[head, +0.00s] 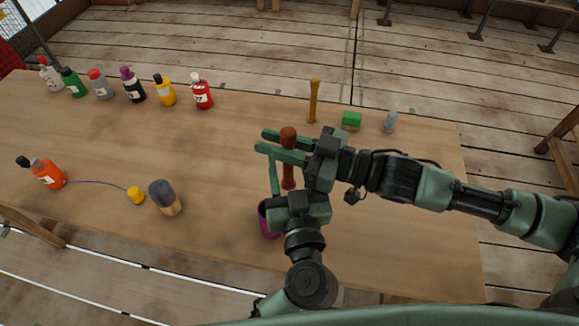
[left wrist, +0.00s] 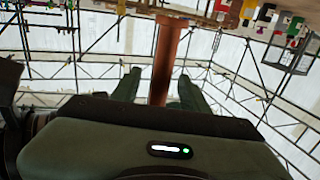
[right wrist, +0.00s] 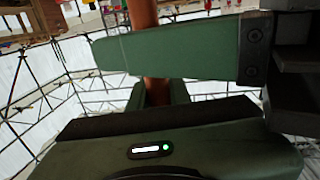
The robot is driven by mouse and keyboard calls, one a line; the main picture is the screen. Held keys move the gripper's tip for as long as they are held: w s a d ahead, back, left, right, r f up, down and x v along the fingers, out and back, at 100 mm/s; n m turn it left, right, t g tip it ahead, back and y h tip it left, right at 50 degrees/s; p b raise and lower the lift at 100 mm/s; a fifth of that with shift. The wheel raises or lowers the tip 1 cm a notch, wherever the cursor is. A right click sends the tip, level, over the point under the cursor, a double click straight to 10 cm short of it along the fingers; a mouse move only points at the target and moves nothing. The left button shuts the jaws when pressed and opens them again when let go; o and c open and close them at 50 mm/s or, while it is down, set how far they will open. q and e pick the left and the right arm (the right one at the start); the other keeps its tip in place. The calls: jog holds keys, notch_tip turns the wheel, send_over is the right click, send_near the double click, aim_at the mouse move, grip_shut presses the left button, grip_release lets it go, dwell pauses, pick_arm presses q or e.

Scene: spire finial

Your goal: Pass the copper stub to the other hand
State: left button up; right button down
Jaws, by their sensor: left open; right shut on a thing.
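The copper stub (head: 288,179) is a reddish-brown rod with a rounded top, held upright above the table. My right gripper (head: 263,140) is shut on its upper part, with its fingers pointing left in the head view. My left gripper (head: 282,166) comes up from below and is open. In the left wrist view the stub (left wrist: 166,62) stands between the left fingers, with a gap visible on its right side. In the right wrist view a left finger (right wrist: 170,51) crosses in front of the stub (right wrist: 143,14) and hides part of it.
A purple cup (head: 266,222) stands behind my left gripper, partly hidden. A wooden peg (head: 313,100), green block (head: 351,119) and small grey piece (head: 390,122) are at the back right. Several bottles line the back left. A dark-topped cylinder (head: 164,198) is left of my grippers.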

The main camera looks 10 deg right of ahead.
pick_arm(q)
grip_shut()
pick_arm(e)
jog(key=c, duration=1.2)
grip_release()
jog(key=shift+c, duration=0.2)
